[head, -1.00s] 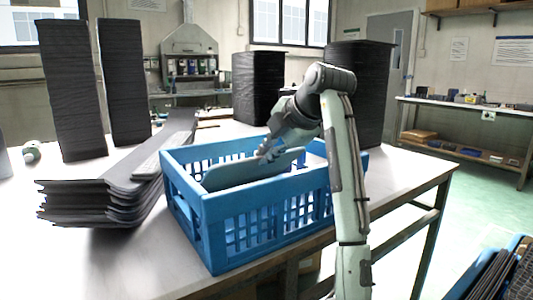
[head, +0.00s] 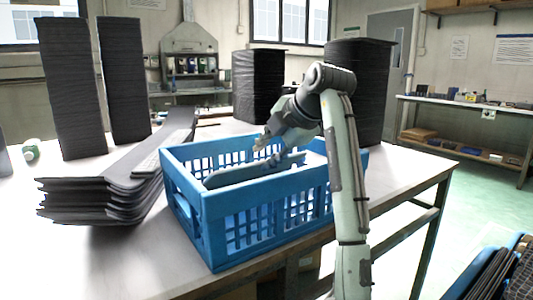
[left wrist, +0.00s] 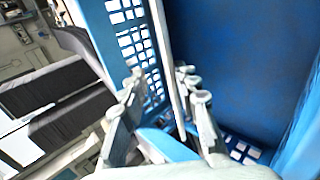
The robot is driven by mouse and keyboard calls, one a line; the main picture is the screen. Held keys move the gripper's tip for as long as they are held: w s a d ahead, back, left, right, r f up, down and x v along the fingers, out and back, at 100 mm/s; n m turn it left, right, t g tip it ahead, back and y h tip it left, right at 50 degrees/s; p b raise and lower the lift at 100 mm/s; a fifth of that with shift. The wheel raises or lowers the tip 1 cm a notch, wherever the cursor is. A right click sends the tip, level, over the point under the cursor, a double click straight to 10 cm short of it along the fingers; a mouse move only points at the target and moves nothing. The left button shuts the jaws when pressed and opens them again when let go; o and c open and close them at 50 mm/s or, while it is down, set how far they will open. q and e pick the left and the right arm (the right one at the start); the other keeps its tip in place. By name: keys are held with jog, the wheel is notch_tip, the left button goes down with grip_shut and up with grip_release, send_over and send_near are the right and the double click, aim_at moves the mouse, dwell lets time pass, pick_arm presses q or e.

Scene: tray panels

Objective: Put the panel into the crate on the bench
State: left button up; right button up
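The blue crate (head: 250,212) stands on the near part of the bench (head: 400,180). The grey-blue panel (head: 240,172) lies low inside it, slightly tilted, partly hidden by the crate's wall. My left gripper (head: 264,143) is over the crate, just above the panel's upper edge, with its fingers apart. In the left wrist view the fingers (left wrist: 165,100) stand on either side of a thin pale edge, with the crate's slotted wall (left wrist: 128,30) beyond. I cannot tell whether a finger still touches the panel. My right gripper is not in view.
A fanned stack of dark panels (head: 95,200) lies left of the crate. Tall dark stacks (head: 75,90) stand at the back left, with others (head: 258,85) behind the crate. A second crate with dark panels (head: 495,275) is at the lower right. The bench right of the crate is clear.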

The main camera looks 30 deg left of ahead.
pick_arm(q)
jog(key=v, duration=0.7)
jog(key=shift+d+r, duration=0.2)
jog(key=shift+r, duration=0.1)
dwell(0.8)
